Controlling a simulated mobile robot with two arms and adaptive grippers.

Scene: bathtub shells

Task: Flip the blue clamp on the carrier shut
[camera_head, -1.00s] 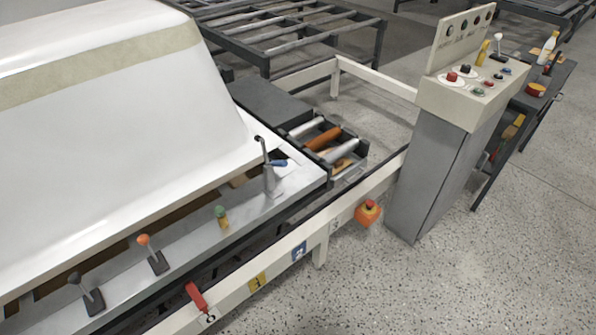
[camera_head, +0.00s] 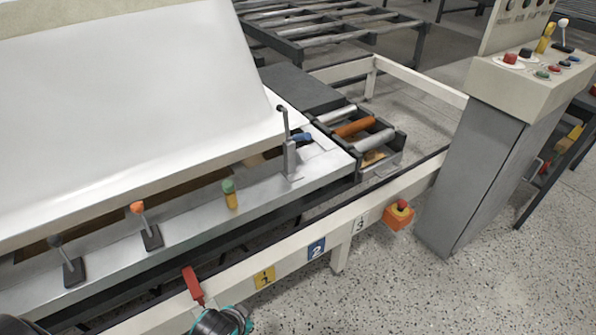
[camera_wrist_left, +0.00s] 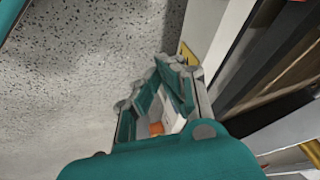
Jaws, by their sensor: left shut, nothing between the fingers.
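The blue clamp (camera_head: 301,137) is a blue-tipped handle on a grey upright bracket with a tall thin lever. It stands near the right end of the metal carrier ledge (camera_head: 322,167), beside the white shell, with the blue handle sticking out to the right. My left gripper (camera_wrist_left: 175,85) shows in the left wrist view with teal fingers, shut and empty, above the speckled floor beside the rail. In the head view a teal and dark part of my arm enters at the bottom edge, well away from the clamp. My right gripper is not in view.
Orange (camera_head: 137,208), dark (camera_head: 56,241) and green-topped (camera_head: 229,190) levers stand along the ledge. A roller tray (camera_head: 362,135) lies right of the clamp; a control console (camera_head: 500,130) stands farther right.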

